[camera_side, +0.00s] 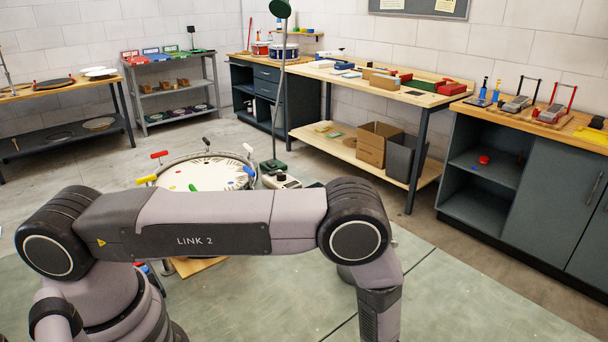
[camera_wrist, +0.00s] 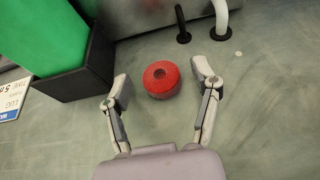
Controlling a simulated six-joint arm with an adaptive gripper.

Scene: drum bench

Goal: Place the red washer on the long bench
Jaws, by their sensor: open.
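In the wrist view the red washer (camera_wrist: 161,80), a thick red ring with a dark centre hole, lies flat on a grey-green surface. My gripper (camera_wrist: 162,84) is open, with one finger on each side of the washer. Gaps show between the washer and both fingers; height above it is hard to judge. The long bench (camera_side: 375,83), wood-topped with a lower shelf, stands along the back wall in the side view. My gripper and this washer are out of the side view.
A black bin with a green block (camera_wrist: 38,35) stands close left of my gripper in the wrist view. Metal and a white bent tube (camera_wrist: 221,18) stand ahead. The long bench holds boxes and small parts; a round drum (camera_side: 205,173) sits left of it.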

